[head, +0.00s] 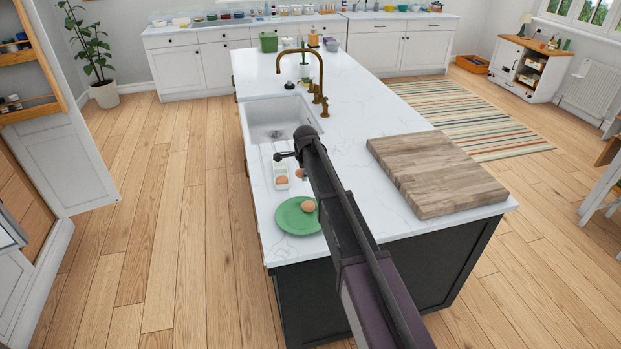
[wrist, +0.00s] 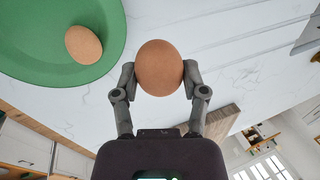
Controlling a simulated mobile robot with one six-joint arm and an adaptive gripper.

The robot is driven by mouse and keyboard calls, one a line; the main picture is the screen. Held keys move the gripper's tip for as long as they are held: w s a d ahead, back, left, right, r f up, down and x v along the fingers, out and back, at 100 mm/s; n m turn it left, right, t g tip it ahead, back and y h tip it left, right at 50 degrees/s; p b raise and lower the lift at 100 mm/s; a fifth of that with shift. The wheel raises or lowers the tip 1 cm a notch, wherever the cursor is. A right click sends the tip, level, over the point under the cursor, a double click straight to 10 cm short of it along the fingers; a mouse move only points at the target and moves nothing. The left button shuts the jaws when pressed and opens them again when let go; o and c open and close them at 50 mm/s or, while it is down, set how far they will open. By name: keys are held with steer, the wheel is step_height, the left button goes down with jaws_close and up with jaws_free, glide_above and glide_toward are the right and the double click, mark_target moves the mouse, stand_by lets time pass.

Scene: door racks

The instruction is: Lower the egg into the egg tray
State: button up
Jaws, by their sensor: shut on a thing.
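My gripper (wrist: 160,78) is shut on a brown egg (wrist: 159,66), one finger on each side of it. In the head view a brown egg (head: 299,173), partly hidden by my arm, appears to be this held one. The tray does not show in the wrist view. The height of the held egg above the counter is hard to tell.
A green plate (head: 290,222) with another egg (head: 307,206) lies nearer on the white island counter. A wooden board (head: 435,172) lies right of my arm. The sink (head: 272,120) and brass tap (head: 321,75) are beyond the tray.

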steer(key=w+a+f+b, duration=0.1)
steer(key=w+a, duration=0.2)
steer(key=w, duration=0.1)
steer(key=w+a+f+b, duration=0.1)
steer(key=w+a, duration=0.2)
steer(key=w, duration=0.1)
steer(key=w+a+f+b, duration=0.1)
steer(key=w+a, duration=0.2)
steer(key=w, duration=0.1)
steer(key=shift+a+f, duration=0.15)
steer(key=shift+a, duration=0.05)
steer(key=shift+f+b, duration=0.2)
steer(key=shift+b, duration=0.1)
stand_by(0.6)
steer(key=shift+f+b, duration=0.45)
steer(key=shift+f+b, duration=1.5)
stand_by(2.1)
steer(key=o, duration=0.8)
steer(key=shift+r, duration=0.2)
